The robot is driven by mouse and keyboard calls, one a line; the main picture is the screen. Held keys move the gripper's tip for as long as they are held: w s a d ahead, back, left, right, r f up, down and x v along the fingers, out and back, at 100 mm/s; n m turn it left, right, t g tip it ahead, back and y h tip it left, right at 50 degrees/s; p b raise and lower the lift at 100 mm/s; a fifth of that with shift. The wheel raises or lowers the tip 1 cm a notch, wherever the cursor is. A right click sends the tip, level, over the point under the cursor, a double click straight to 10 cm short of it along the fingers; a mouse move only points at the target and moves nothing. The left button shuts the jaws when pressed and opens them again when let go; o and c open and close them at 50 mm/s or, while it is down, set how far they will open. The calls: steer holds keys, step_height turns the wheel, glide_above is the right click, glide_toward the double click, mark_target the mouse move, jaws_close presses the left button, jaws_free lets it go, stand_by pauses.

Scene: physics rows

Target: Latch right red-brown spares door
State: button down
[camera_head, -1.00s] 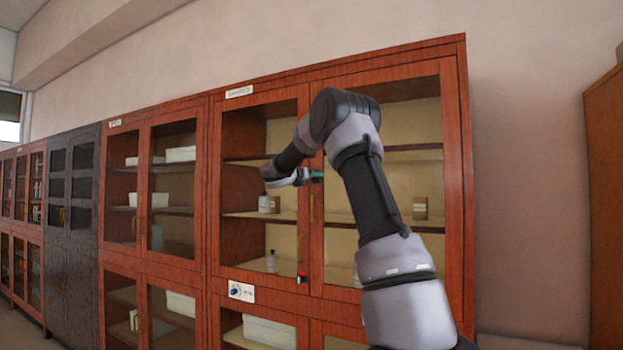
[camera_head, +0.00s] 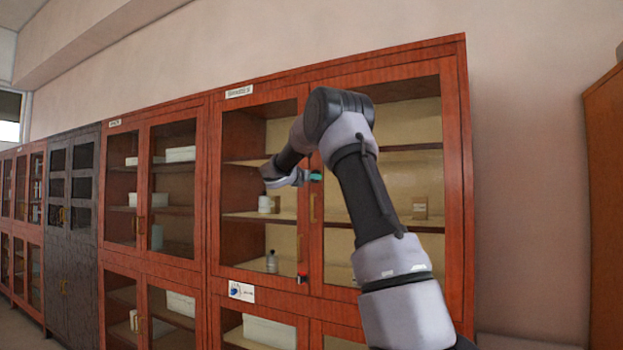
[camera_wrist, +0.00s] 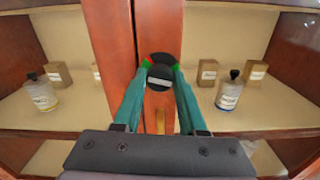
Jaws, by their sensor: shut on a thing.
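The right red-brown cabinet (camera_head: 400,68) has two glazed doors, and its right door (camera_head: 453,190) appears closed. In the wrist view, a round black latch knob (camera_wrist: 160,72) with a pale bar across it is on the red-brown door frame (camera_wrist: 155,22), just right of the seam between the doors. In the head view my gripper (camera_head: 316,177) shows as a small teal patch at the door's inner edge; my arm hides the knob there.
Bottles (camera_wrist: 229,90) and small boxes (camera_wrist: 207,72) are on shelves behind the glass. A wooden cabinet (camera_head: 605,200) stands at the far right.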

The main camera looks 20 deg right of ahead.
steer(key=m, duration=0.3)
steer(key=shift+m, duration=0.3)
steer(key=m, duration=0.3)
steer(key=shift+m, duration=0.3)
steer(key=m, duration=0.3)
steer(key=shift+m, duration=2.4)
steer(key=shift+c, duration=2.3)
jaws_free()
